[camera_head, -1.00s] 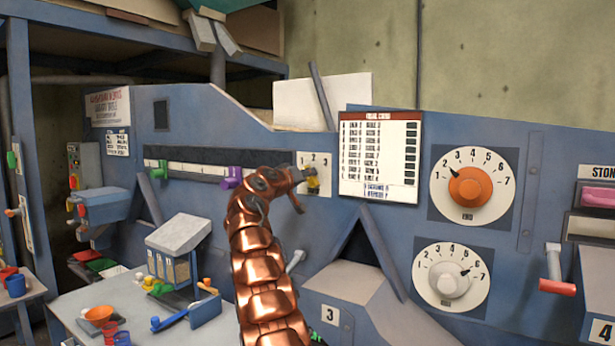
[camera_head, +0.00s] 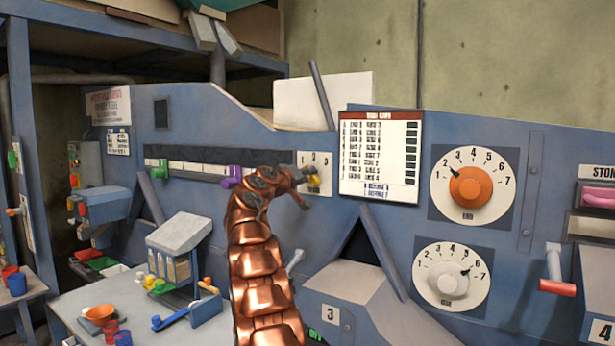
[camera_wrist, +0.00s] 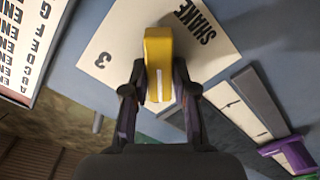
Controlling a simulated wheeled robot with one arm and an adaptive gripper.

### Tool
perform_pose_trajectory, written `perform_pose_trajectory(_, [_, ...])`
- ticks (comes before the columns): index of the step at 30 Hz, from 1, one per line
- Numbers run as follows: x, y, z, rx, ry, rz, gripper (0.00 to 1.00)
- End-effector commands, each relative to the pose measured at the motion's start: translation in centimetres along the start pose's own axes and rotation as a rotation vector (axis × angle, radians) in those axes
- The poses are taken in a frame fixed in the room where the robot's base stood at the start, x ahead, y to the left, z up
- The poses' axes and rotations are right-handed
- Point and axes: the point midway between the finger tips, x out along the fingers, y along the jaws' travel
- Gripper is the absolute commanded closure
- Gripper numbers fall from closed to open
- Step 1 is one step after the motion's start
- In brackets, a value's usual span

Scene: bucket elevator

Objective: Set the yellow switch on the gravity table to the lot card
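The yellow switch (camera_head: 314,181) sits on a white plate (camera_head: 325,163) numbered 1, 2, 3 on the blue machine panel. My gripper (camera_head: 307,188) is at the switch, partly hiding it and the plate. In the wrist view, the yellow switch (camera_wrist: 158,62), with a white line on it, stands between the two fingers of my gripper (camera_wrist: 160,75). Narrow gaps seem to show at its sides, so the gripper looks open around it. Which number it points to is unclear. The lot card (camera_head: 379,155) hangs just right of the plate; its rows are too blurred to read.
A purple slider handle (camera_head: 231,177) and a green one (camera_head: 158,168) sit on a slot to the left. An orange dial (camera_head: 470,187) and a white dial (camera_head: 449,280) are at right. A grey sloped housing (camera_head: 350,281) juts out below the card.

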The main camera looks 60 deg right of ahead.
Motion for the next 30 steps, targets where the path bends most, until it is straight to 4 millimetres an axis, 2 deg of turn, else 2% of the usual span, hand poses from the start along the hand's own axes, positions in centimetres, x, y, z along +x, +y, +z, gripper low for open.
perform_pose_trajectory(1, [0.0,0.0,0.0,0.000,0.000,0.000,0.66])
perform_pose_trajectory(6, [0.0,0.0,0.0,0.001,0.000,0.000,0.50])
perform_pose_trajectory(19, [-0.2,0.1,-0.1,0.002,0.000,0.001,0.50])
perform_pose_trajectory(30, [-1.9,0.1,-0.2,0.003,0.000,0.000,0.50])
